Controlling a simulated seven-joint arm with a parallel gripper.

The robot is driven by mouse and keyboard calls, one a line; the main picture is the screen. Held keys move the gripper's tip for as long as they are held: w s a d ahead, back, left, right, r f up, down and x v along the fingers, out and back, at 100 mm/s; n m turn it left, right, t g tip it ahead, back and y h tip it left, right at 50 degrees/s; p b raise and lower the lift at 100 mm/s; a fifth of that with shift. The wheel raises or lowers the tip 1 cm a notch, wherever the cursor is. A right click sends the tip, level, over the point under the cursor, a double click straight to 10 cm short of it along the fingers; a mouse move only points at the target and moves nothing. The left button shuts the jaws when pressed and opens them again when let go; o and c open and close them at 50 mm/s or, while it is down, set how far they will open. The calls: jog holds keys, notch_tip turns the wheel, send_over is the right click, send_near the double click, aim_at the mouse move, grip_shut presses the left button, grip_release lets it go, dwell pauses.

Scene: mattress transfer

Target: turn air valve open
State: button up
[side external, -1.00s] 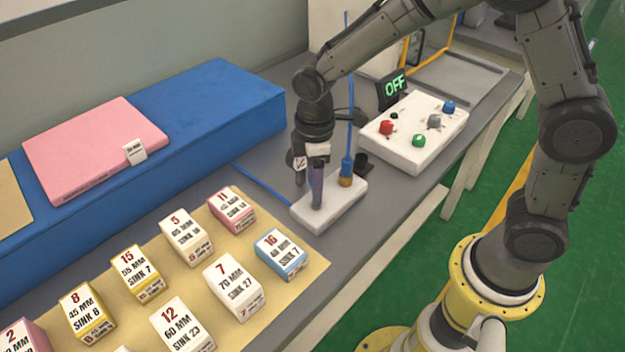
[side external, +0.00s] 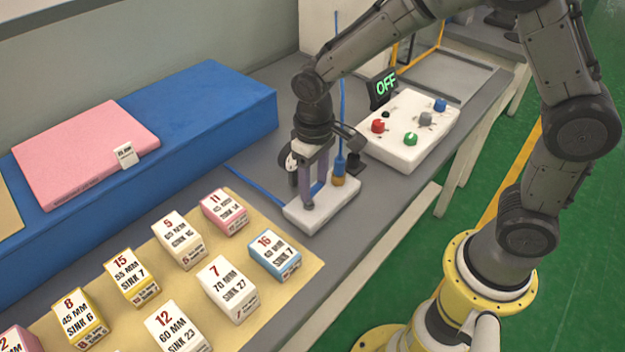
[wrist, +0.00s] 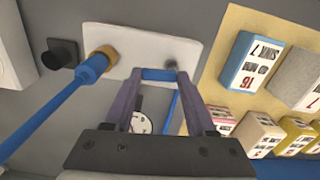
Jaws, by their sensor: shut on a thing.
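The air valve's white base (side external: 342,196) sits on the grey bench, with a brass fitting and blue hose (side external: 339,163) at its far right end. My gripper (side external: 314,192) points down over the near left part of the base. In the wrist view the base (wrist: 125,40) lies beyond the fingers, and a short blue valve handle (wrist: 159,74) spans between the two fingertips (wrist: 160,78). My gripper is shut on this handle. The handle lies roughly along the base there. In the side view the fingers hide it. A round white gauge (wrist: 141,122) shows partly between the fingers.
A white control box (side external: 405,150) with coloured knobs stands to the right, by a display (side external: 384,88) reading OFF. Several labelled blocks lie on a tan mat (side external: 300,265) to the left. A pink mattress (side external: 75,165) rests on a blue platform (side external: 200,105).

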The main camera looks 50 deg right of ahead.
aim_at(315, 188)
jog(key=shift+m, duration=0.6)
jog(key=o, duration=1.4)
jog(key=shift+c, duration=0.2)
notch_tip(315, 188, up, 14)
